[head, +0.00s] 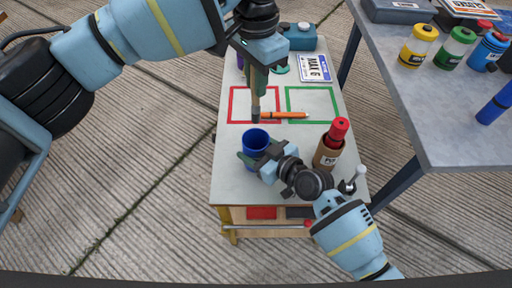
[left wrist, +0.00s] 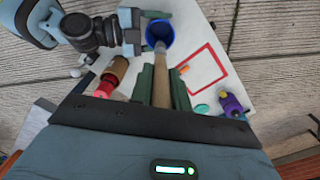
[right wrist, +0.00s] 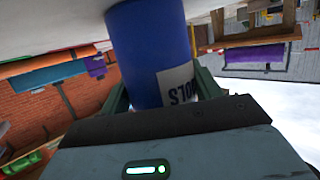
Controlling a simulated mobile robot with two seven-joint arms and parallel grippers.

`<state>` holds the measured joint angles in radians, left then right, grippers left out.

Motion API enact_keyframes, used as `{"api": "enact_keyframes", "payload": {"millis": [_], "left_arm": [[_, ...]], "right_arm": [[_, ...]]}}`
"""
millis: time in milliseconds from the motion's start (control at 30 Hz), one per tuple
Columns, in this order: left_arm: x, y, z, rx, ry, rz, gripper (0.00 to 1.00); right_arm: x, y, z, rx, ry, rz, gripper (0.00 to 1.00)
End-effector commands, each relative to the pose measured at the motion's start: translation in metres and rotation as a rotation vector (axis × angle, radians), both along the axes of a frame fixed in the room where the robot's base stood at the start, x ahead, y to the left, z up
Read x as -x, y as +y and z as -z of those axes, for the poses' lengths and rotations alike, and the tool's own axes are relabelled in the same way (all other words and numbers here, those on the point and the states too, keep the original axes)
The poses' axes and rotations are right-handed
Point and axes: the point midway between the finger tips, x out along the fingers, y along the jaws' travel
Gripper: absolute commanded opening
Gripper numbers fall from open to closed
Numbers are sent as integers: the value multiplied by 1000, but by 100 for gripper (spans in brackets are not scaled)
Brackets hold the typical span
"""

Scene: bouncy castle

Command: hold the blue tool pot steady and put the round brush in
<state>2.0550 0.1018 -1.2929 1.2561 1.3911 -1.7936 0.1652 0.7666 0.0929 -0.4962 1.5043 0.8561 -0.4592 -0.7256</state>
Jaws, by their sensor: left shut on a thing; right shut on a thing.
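The blue tool pot (head: 257,138) stands upright on the small table, its mouth facing up. My right gripper (head: 262,158) is shut on its side; in the right wrist view the pot (right wrist: 148,45) is between the fingers, with part of a white "TOOLS" label showing. My left gripper (head: 257,72) is shut on the round brush (head: 255,104), which hangs down near the pot. In the left wrist view the brush's tan handle (left wrist: 162,82) is between the green fingers, and its grey end overlaps the pot's mouth (left wrist: 160,32). I cannot tell how high the tip is above the rim.
An orange-handled tool (head: 290,115) lies across the red and green outlined squares. A brown bottle with a red cap (head: 331,150) stands close right of my right gripper. A plate (head: 315,68) and a teal box (head: 298,38) are at the back. A grey table (head: 440,130) with several bottles is at right.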

Motion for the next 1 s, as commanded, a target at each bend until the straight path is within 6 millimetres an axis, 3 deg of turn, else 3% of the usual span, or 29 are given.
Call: {"api": "enact_keyframes", "payload": {"millis": [1000], "left_arm": [[0,0,61,2,1,0,0]], "right_arm": [[0,0,0,1,1,0,31]]}}
